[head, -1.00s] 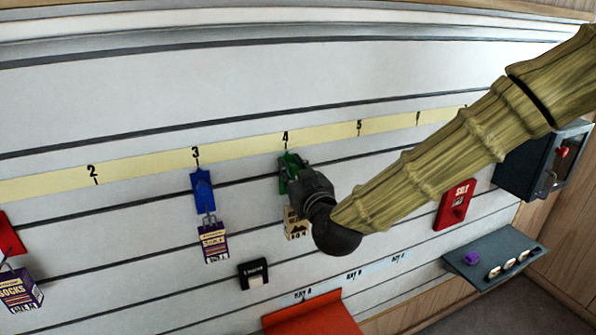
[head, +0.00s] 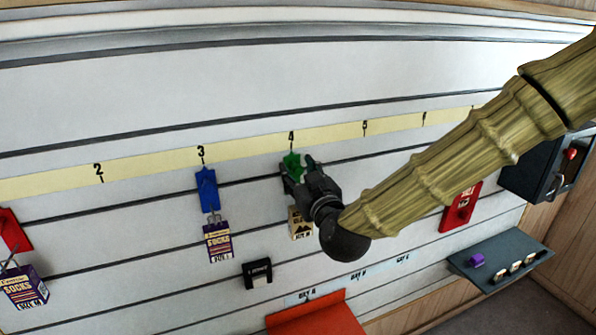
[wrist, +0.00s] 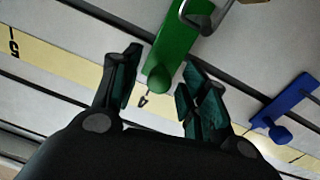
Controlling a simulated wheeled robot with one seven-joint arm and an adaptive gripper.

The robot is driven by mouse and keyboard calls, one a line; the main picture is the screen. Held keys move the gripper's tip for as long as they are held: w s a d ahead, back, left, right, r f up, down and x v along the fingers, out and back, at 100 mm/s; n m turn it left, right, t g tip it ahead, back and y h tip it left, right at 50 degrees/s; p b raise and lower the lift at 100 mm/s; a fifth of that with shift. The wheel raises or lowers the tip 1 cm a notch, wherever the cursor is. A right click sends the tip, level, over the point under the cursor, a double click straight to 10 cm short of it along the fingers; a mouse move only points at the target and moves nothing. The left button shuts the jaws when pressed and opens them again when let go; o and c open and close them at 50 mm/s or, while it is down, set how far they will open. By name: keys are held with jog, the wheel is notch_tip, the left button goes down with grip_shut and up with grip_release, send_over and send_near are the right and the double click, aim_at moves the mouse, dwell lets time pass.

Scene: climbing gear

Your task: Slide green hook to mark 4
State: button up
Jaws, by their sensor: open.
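The green hook (head: 292,163) sits on the slatted wall just under mark 4 (head: 291,137) of the yellow number strip. In the wrist view the green hook (wrist: 171,48) shows its plate, a round knob at its lower end and a metal prong at the top. My gripper (head: 297,170) is at the hook; in the wrist view its open fingers (wrist: 160,90) stand on either side of the knob, apart from it. A small box (head: 299,224) hangs below, partly hidden by my gripper.
A blue hook (head: 207,190) with a socks box (head: 218,241) hangs near mark 3. A red hook (head: 13,230) is at far left.

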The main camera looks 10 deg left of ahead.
jog(key=v, duration=1.1)
jog(key=shift+f, duration=0.1)
jog(key=s+d+f+m+g+h, duration=0.1)
jog(key=s+d+f+g, duration=0.2)
jog(key=f, duration=0.9)
jog(key=s+d+f+m+g+h, duration=0.2)
jog(key=d+f, duration=0.3)
jog(key=f, duration=0.7)
jog(key=s+d+f+m+g+h, duration=0.1)
jog(key=s+d+f+g, duration=0.15)
jog(key=f, duration=0.95)
jog(key=s+d+f+m+g+h, duration=0.2)
jog(key=s+d+f+g, duration=0.2)
jog(key=s+d+f, duration=0.4)
jog(key=s+d+f+m+g+h, duration=0.1)
jog(key=s+d+f+g, duration=0.3)
jog(key=s+d+f, duration=0.5)
jog(key=s+f+h, duration=0.1)
jog(key=s+f, duration=0.1)
jog(key=s, duration=0.4)
jog(key=shift+f+m, duration=0.4)
